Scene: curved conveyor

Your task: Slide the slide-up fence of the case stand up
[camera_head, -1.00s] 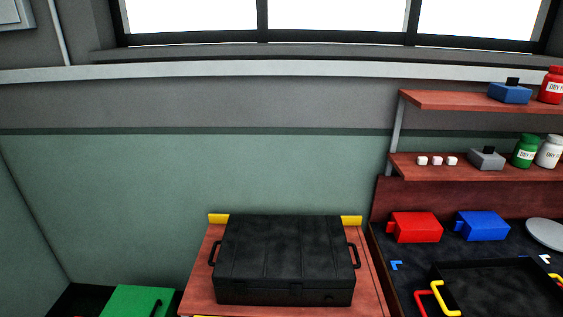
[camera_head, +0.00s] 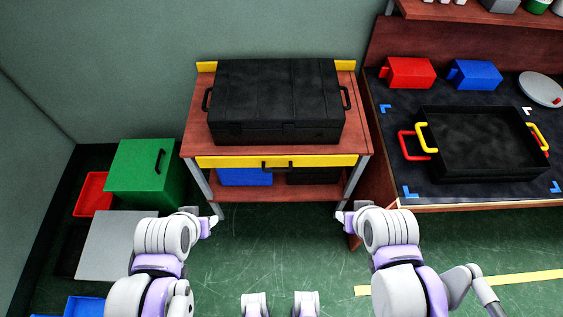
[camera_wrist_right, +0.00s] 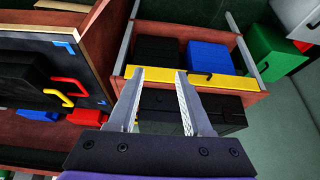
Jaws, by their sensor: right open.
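The case stand (camera_head: 363,150) is a reddish-brown wooden stand on grey legs. Its fence is a yellow bar (camera_head: 225,162) with a black handle (camera_head: 277,166), across the front just below the top. A black case (camera_head: 278,95) lies on top. The fence also shows in the right wrist view (camera_wrist_right: 225,84), beyond my fingers. My left gripper (camera_head: 213,221) is by the stand's left front leg; its jaw state is unclear. My right gripper (camera_head: 342,217) is open and empty by the right front leg; its two fingers show in the right wrist view (camera_wrist_right: 160,76).
Blue (camera_head: 245,177) and black (camera_head: 314,176) boxes sit on the stand's lower shelf. A workbench (camera_head: 480,199) with a black tray (camera_head: 483,170) stands close on the right. A green box (camera_head: 135,170) stands left. The floor in front is clear.

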